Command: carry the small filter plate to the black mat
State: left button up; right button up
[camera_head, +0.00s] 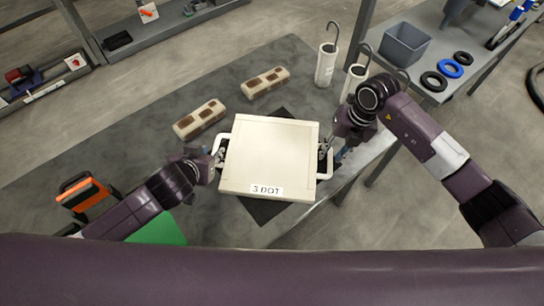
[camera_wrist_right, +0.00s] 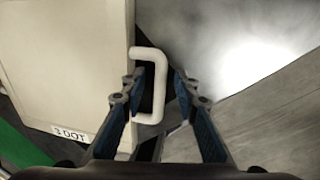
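The small filter plate (camera_head: 268,150) is a square cream slab with a "3 DOT" label and a white handle on each side. It lies flat over the black mat (camera_head: 262,210), whose dark corners show at its front and back; I cannot tell whether it touches the mat. In the right wrist view the plate (camera_wrist_right: 65,70) is at left. My right gripper (camera_wrist_right: 155,88) is open, with its fingers on either side of the right handle (camera_wrist_right: 160,85) and a gap visible. My left gripper (camera_head: 216,158) is at the left handle; its fingers are too small to judge.
Two beige blocks with brown patches (camera_head: 200,119) (camera_head: 265,82) lie behind the plate on the grey table (camera_head: 120,130). White cylinders with hooks (camera_head: 326,64) stand at the back right. An orange-and-black item (camera_head: 84,192) and a green sheet (camera_head: 160,230) are at front left.

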jog(key=shift+r, duration=0.2)
pick_arm(q)
jog(key=v, duration=0.9)
jog(key=shift+s+r, duration=0.2)
jog(key=shift+r, duration=0.1)
pick_arm(e)
notch_tip(320, 180, up, 12)
jog(key=d, duration=0.2)
jog(key=shift+s+f, duration=0.15)
jog(key=shift+f, duration=0.1)
jog(key=shift+d, duration=0.1)
